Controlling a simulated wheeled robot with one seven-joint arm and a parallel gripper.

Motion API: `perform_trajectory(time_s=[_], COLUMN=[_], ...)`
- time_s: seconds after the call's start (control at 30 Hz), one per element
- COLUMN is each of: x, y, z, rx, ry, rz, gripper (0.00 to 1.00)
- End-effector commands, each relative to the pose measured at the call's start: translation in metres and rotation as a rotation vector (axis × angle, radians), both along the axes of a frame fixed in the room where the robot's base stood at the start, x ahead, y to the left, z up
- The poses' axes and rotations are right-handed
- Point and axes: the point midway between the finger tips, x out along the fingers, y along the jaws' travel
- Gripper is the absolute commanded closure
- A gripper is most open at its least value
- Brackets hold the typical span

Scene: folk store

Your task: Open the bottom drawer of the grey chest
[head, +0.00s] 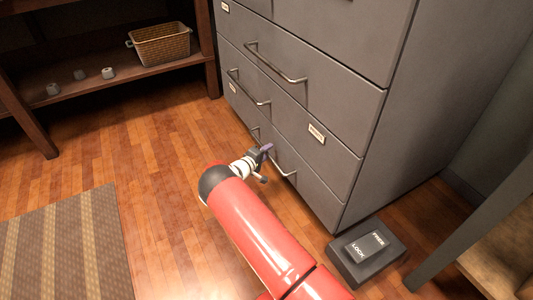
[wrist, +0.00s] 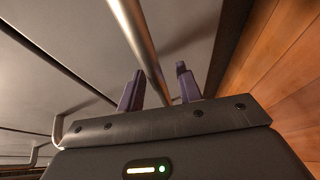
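The grey chest (head: 440,110) stands at the right in the head view, with several drawers with bar handles. Its bottom drawer (head: 315,190) looks flush with the front. The bottom drawer's handle (head: 290,172) is partly hidden by my gripper (head: 264,152), which is low at the chest's front. In the wrist view a metal bar handle (wrist: 135,30) runs down between the two purple fingers of my gripper (wrist: 159,69). The fingers are apart, with a gap beside the bar, so the gripper is open around it. I cannot tell whether either finger touches it.
A black pedal box (head: 365,252) marked FREE and LOCK lies on the floor by the chest's right corner. A wooden shelf with a wicker basket (head: 160,45) stands at the back left. A striped rug (head: 65,245) lies at left.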

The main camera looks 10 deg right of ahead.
Motion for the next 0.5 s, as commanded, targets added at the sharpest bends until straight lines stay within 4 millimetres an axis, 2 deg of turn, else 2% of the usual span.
perform_trajectory(time_s=[0.17,0.43,0.5], x=[-0.0001,-0.0002,-0.0003], y=[0.0001,0.0001,0.0002], z=[0.0001,0.0,-0.0001], rx=[0.0,0.0,0.0], ry=[0.0,0.0,0.0], rz=[0.0,0.0,0.0], gripper=[0.65,1.0,1.0])
